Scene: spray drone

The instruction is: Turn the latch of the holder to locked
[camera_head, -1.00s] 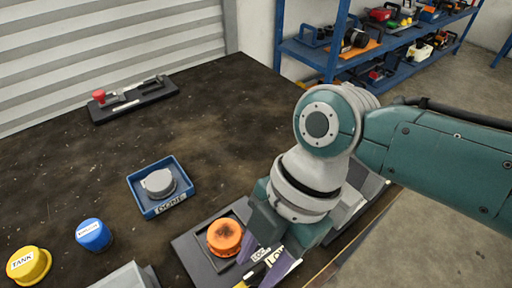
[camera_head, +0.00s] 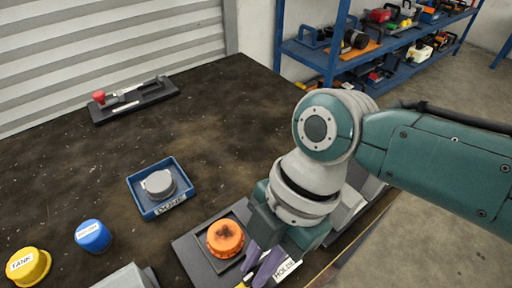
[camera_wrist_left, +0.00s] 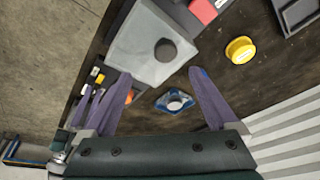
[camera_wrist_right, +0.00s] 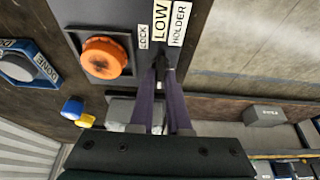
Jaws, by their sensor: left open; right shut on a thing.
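The holder (camera_head: 190,243) is a dark flat plate near the front of the table, carrying a worn orange cap (camera_head: 225,238). The cap also shows in the right wrist view (camera_wrist_right: 104,58), beside LOCK (camera_wrist_right: 143,37), LOW (camera_wrist_right: 160,20) and HOLDER (camera_wrist_right: 180,22) labels. My right gripper (camera_wrist_right: 162,80) is shut on the small dark latch (camera_wrist_right: 163,68) by the labels; the fingers hide most of it, so its exact angle is unclear. In the head view my right gripper (camera_head: 258,264) is just right of the cap. My left gripper (camera_wrist_left: 165,75) is open and empty, out of the head view.
A blue DONE tray (camera_head: 148,206) holding a grey disc (camera_head: 158,184) stands behind the holder. A blue cap (camera_head: 93,235) and yellow TANK cap (camera_head: 29,265) stand left. A grey box (camera_head: 125,277) is at the front. A dark rack (camera_head: 135,100) lies at the back.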

